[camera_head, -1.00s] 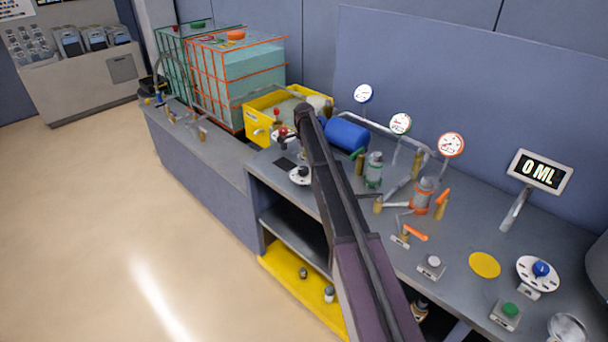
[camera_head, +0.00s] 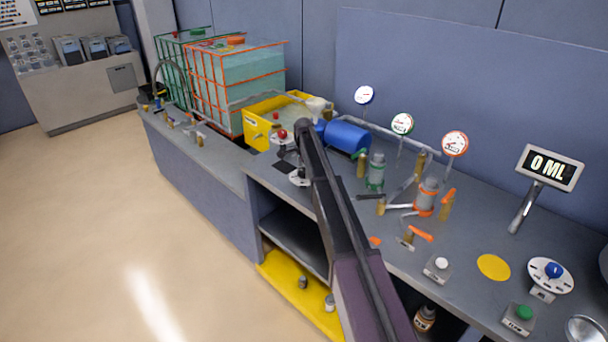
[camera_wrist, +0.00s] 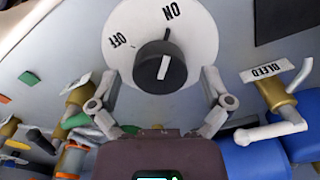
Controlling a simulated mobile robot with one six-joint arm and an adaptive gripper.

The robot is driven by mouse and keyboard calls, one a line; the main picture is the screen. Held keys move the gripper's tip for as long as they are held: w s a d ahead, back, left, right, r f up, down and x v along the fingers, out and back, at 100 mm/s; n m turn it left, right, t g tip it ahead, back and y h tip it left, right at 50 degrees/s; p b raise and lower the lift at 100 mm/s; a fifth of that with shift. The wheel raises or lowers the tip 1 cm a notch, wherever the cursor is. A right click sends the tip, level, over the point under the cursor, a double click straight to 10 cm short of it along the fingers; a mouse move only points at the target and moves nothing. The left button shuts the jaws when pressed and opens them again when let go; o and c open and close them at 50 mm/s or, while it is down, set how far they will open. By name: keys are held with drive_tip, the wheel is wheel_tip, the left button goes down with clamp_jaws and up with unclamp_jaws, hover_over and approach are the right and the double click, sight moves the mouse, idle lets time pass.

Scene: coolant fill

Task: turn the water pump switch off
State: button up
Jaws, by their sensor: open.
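The pump switch is a white round dial (camera_wrist: 203,22) marked ON and OFF with a black knob (camera_wrist: 160,68) in the wrist view. The white line on the knob points toward ON. My gripper (camera_wrist: 161,79) is open, with one finger on each side of the knob and nothing clamped between them. I cannot tell whether a finger touches the dial. In the head view the white dial (camera_head: 297,180) is partly covered by my arm, and the gripper's fingers cannot be made out there.
A BLEED label (camera_wrist: 263,73) and a brass valve (camera_wrist: 277,92) stand close on the right in the wrist view. A blue tank (camera_head: 346,136), gauges, a yellow bin (camera_head: 257,129) and several valves crowd the bench. The floor (camera_head: 90,230) is clear.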

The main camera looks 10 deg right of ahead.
idle(0.3)
drive_tip(key=c, duration=1.1)
drive_tip(key=shift+c, duration=0.2)
drive_tip(key=shift+n, duration=0.4)
drive_tip(key=n, duration=0.6)
drive_tip(key=shift+n, duration=0.4)
drive_tip(key=n, duration=0.4)
drive_tip(key=shift+a+n, duration=0.1)
drive_tip(key=shift+n, duration=2.1)
drive_tip(key=shift+a, duration=0.1)
